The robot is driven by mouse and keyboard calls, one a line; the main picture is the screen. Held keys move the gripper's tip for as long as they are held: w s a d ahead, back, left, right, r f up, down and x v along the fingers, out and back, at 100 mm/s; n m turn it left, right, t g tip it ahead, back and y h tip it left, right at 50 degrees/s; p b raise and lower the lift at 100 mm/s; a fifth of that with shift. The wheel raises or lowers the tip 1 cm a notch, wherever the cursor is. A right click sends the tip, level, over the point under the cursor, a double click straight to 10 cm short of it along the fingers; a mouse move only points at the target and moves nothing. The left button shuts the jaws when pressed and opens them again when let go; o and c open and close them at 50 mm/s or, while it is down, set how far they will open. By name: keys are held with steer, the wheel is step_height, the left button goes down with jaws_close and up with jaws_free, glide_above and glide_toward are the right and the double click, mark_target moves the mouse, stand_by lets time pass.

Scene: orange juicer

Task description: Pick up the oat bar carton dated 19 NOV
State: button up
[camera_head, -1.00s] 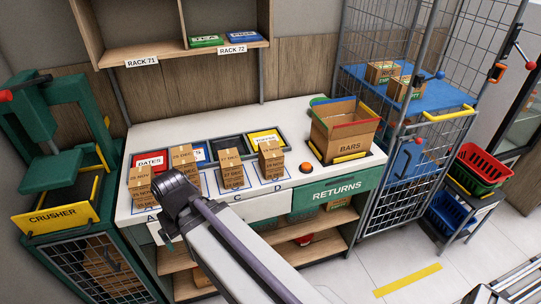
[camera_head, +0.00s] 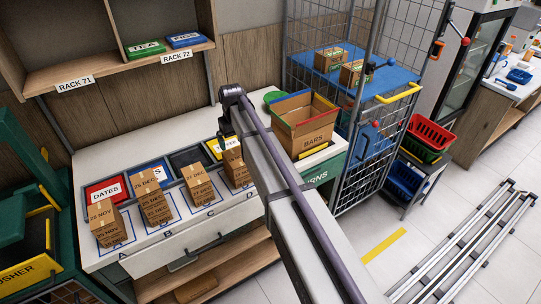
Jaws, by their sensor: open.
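Small brown oat bar cartons stand in stacks on the counter, in outlined places lettered A to D. The front-left stack (camera_head: 107,222) has a NOV label on top. The second stack (camera_head: 150,196) has a DEC label on top, and the third stack (camera_head: 198,185) reads 27 DEC. The fourth stack (camera_head: 236,168) is partly hidden by my arm, and its labels are too small to read surely. I cannot make out 19 NOV on any carton. My gripper (camera_head: 228,125) is open and empty above and behind the fourth stack; its fingertips are hard to see.
A BARS box (camera_head: 304,126) stands right of my arm. A red DATES tray (camera_head: 106,190) and other trays lie behind the stacks. The shelf rack (camera_head: 120,65) overhangs at the left. A wire cage trolley (camera_head: 372,150) stands at the right, beyond the counter.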

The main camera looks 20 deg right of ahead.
mark_target(236, 157)
steer(key=shift+s+a+f, duration=0.1)
steer(key=shift+a+f, duration=0.05)
steer(key=shift+a, duration=0.2)
step_height(236, 157, down, 6)
steer(key=b, duration=0.5)
steer(key=shift+a+r+b, duration=0.15)
steer(key=shift+r+b, duration=0.1)
steer(key=shift+b, duration=0.15)
step_height(236, 157, down, 6)
steer(key=b, duration=0.5)
steer(key=shift+r, duration=0.5)
steer(key=c, duration=0.9)
step_height(236, 157, up, 10)
steer(key=p, duration=1)
steer(key=shift+r, duration=0.2)
steer(key=shift+f, duration=0.15)
